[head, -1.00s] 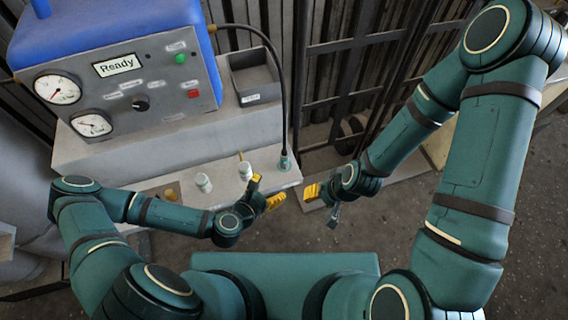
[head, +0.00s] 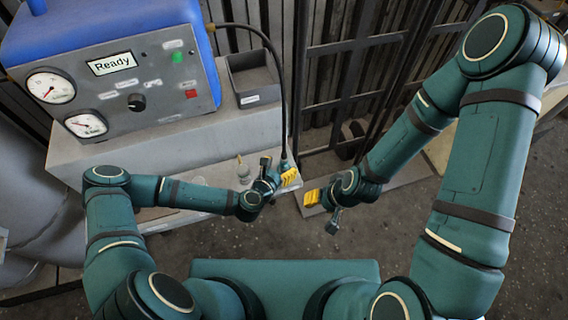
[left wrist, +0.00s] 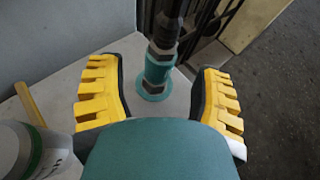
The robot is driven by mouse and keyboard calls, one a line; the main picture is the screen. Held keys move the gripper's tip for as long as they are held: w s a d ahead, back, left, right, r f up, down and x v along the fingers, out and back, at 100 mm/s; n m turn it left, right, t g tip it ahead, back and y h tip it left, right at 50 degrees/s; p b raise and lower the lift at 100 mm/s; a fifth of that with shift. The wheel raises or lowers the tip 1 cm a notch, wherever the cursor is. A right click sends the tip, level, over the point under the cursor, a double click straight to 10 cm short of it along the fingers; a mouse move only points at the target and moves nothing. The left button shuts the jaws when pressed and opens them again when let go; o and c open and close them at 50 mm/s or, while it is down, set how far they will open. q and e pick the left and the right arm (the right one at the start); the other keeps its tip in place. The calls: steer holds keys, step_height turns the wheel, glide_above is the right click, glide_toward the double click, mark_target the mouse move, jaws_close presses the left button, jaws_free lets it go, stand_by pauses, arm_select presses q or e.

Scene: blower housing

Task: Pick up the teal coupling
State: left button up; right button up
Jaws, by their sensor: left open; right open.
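The teal coupling (left wrist: 157,72) stands upright on a teal round base on the grey bench, at the end of a black hose, in the left wrist view. My left gripper (head: 279,169) is open at the right end of the bench in the head view. In the left wrist view its yellow-padded fingers (left wrist: 160,92) are spread to the left and right of the coupling; I see no contact. In the head view the gripper largely hides the coupling. My right gripper (head: 322,211) is open and empty, off the bench to the right.
A blue and grey machine (head: 125,85) with gauges and a "Ready" display stands behind. The black hose (head: 281,90) arcs down from it. A grey bin (head: 257,100) stands beside it. A white container (left wrist: 14,150) and a yellow stick (left wrist: 30,104) are left of my left gripper.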

mark_target(282, 165)
arm_select(q)
steer(key=shift+x, duration=1.55)
jaws_close()
step_height(282, 165, up, 10)
steer(key=shift+p, duration=1.25)
